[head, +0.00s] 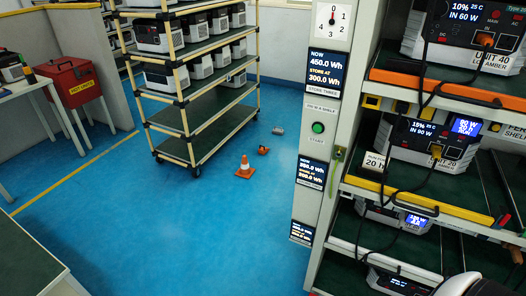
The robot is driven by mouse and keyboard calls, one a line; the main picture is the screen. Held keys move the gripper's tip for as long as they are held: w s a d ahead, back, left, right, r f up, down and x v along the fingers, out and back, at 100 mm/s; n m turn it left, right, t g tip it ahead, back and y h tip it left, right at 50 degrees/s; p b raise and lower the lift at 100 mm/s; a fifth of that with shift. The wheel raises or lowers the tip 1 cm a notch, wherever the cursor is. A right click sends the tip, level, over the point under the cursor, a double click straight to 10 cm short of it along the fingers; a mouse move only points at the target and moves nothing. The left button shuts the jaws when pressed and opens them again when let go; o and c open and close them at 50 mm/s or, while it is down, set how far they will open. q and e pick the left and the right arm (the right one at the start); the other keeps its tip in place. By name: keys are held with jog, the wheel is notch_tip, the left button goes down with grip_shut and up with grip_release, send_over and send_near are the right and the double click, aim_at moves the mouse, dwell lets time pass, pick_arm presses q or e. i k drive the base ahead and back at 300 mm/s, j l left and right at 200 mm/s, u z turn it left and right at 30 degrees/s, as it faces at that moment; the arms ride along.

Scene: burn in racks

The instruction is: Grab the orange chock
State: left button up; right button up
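A small orange object (263,150), which looks like the chock, lies on the blue floor near the middle of the head view. It is small and dark in part, so its exact shape is hard to tell. It lies just behind and to the right of an orange and white cone (245,168), apart from it. Neither of my grippers shows in the head view.
A wheeled shelf cart (215,121) with power units stands behind left of the chock. A grey cylinder (278,131) lies behind it. A rack (325,130) with units and cables fills the right side. A red box (70,82) stands left. Blue floor (165,220) in front is clear.

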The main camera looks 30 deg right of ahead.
aim_at(262, 150)
jog(key=i+z, duration=0.15)
jog(key=i, duration=0.65)
jog(key=i+l+z, duration=0.15)
jog(key=i+z, duration=0.15)
jog(key=i, duration=0.25)
jog(key=i+z, duration=0.35)
jog(key=i, duration=0.2)
jog(key=i+z, duration=0.3)
jog(key=i, duration=0.25)
jog(key=i+j+z, duration=0.35)
jog(key=i, duration=0.15)
jog(key=i+j+z, duration=0.3)
jog(key=i, duration=0.2)
jog(key=i+l+z, duration=0.15)
jog(key=i+z, duration=0.25)
jog(key=i, duration=0.25)
jog(key=i+j+z, duration=0.1)
jog(key=i+z, duration=0.25)
jog(key=i, duration=0.3)
jog(key=i+l+u, duration=0.1)
jog(key=i+u, duration=0.3)
jog(key=i+l+u, duration=0.2)
jog(key=i+u, duration=0.15)
